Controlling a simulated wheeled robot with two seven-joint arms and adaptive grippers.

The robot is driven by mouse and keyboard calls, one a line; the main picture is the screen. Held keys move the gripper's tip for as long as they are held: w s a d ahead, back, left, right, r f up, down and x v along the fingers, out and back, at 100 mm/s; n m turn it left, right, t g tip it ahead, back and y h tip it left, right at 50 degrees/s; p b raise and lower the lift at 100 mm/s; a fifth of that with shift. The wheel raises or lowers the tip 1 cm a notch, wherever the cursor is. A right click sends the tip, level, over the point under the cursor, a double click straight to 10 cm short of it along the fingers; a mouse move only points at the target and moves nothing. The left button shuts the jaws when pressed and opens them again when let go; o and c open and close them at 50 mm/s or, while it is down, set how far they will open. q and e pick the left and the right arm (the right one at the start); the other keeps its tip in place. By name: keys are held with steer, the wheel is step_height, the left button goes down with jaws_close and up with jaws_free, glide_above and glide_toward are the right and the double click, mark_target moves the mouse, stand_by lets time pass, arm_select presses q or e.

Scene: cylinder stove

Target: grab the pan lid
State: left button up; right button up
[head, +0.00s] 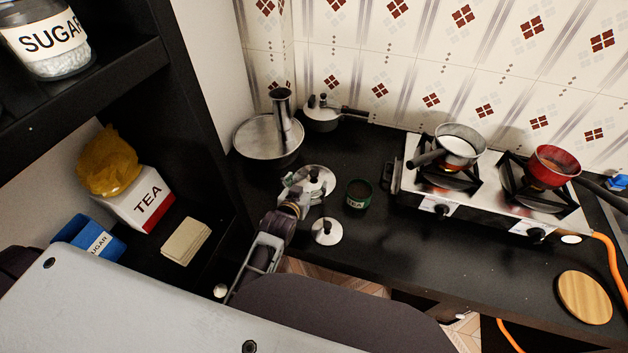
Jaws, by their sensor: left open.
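A round silver lid (318,184) with a dark knob lies on the black counter left of the middle. My left gripper (302,189) is open at this lid's near left side and overlaps part of it in the picture. I cannot tell whether the fingers touch it. A smaller silver lid (327,232) with a knob lies nearer the counter's front edge, just right of my left wrist. I cannot tell which of the two is the pan lid. My right gripper is not in view.
A green tin (359,194) stands right of the lids. The stove (428,205) holds a silver pan (460,144) and a red pot (557,165). A dark shelf (187,100) borders the left.

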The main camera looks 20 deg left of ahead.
mark_target(313, 176)
arm_select(q)
steer(key=shift+x, duration=1.75)
steer(key=shift+x, duration=2.55)
steer(key=shift+f, duration=0.15)
steer(key=shift+c, duration=0.4)
